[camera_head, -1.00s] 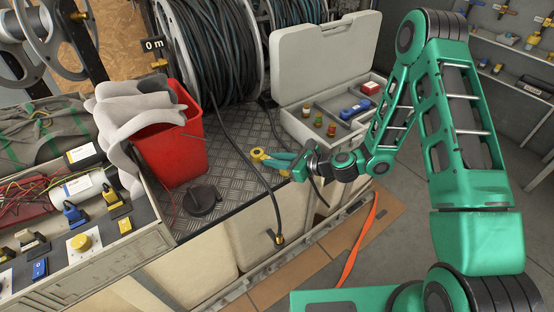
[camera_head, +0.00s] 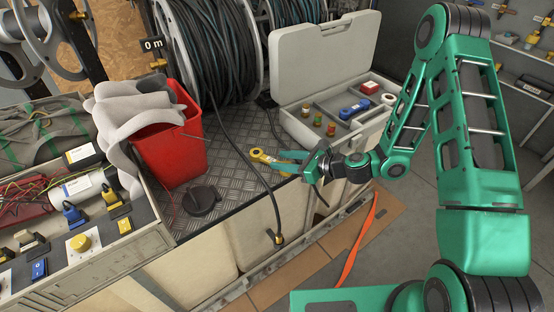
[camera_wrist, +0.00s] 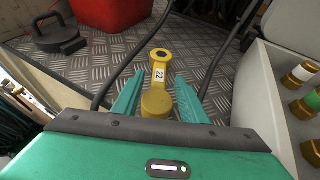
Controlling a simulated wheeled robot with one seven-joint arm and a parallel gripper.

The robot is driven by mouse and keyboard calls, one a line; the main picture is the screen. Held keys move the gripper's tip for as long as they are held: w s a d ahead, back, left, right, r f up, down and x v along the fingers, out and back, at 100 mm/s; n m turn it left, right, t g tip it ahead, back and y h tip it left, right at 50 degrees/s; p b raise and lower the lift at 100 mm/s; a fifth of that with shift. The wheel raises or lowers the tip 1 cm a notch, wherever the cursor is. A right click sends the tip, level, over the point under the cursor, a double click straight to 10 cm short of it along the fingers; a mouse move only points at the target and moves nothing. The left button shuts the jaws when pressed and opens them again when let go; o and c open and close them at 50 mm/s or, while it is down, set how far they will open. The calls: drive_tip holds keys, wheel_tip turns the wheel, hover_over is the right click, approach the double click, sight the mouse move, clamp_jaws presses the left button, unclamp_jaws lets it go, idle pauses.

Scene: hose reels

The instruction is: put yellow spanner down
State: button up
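The yellow spanner (camera_head: 262,156) lies on the metal checker-plate deck (camera_head: 236,170), its ring end pointing away from my gripper. In the wrist view the spanner (camera_wrist: 159,73) shows a "22" label, and its rounded near end lies between my fingers. My gripper (camera_head: 281,161) is open around it. In the wrist view a gap shows between the spanner and each green finger. The underside of the spanner is hidden, but it appears to rest on the plate.
A black hose (camera_head: 248,155) runs across the deck just left of the spanner. A red bin (camera_head: 172,150) and a dark round lid (camera_head: 203,200) stand further left. An open grey case (camera_head: 312,137) with small fittings is close behind my gripper. Bare plate lies left of the hose.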

drive_tip(key=v, duration=0.8)
drive_tip(key=s+d+r+n+g+h, duration=0.35)
drive_tip(key=s+d+n, duration=0.25)
drive_tip(key=d+n, duration=0.25)
drive_tip(key=s+d+r+n+g+h, duration=0.2)
drive_tip(key=s+d+r+n+h, duration=0.2)
drive_tip(key=s+d+n, duration=0.4)
drive_tip(key=s+d+r+n+g+h, duration=0.1)
drive_tip(key=s+d+r, duration=0.5)
drive_tip(key=s+d, duration=0.1)
drive_tip(key=s+d+r+h, duration=0.2)
drive_tip(key=s+d+r, duration=0.3)
drive_tip(key=s, duration=0.4)
drive_tip(key=shift+s+d+r+n+g, duration=0.2)
drive_tip(key=shift+d+r+n+g, duration=0.2)
drive_tip(key=shift+d, duration=0.45)
